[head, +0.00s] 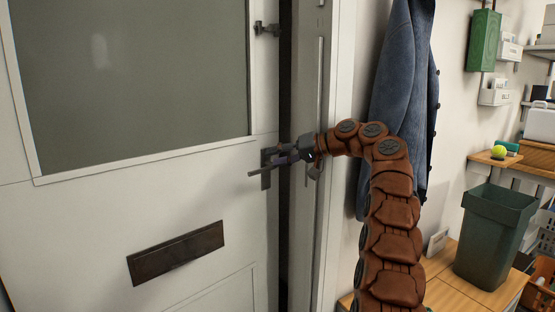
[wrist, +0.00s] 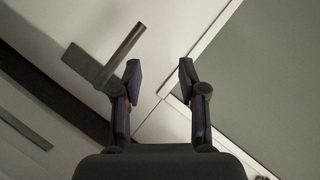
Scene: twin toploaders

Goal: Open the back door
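The white back door (head: 90,215) has a large grey pane and stands slightly ajar, with a dark gap between its right edge and the frame (head: 325,90). Its lever handle (head: 258,173) is on the right side of the door, pointing left. My gripper (head: 280,158) is at the door edge, close by the handle plate. In the wrist view my gripper (wrist: 160,75) is open, with nothing between its fingers. The handle (wrist: 118,55) shows there just outside the left finger. I cannot tell whether they touch.
A bolt (head: 266,29) sits higher on the door edge, and a dark letter slot (head: 177,252) is lower down. Right of the frame hang a blue coat (head: 400,75) and a green box (head: 484,40). A green bin (head: 494,235) stands on a wooden surface.

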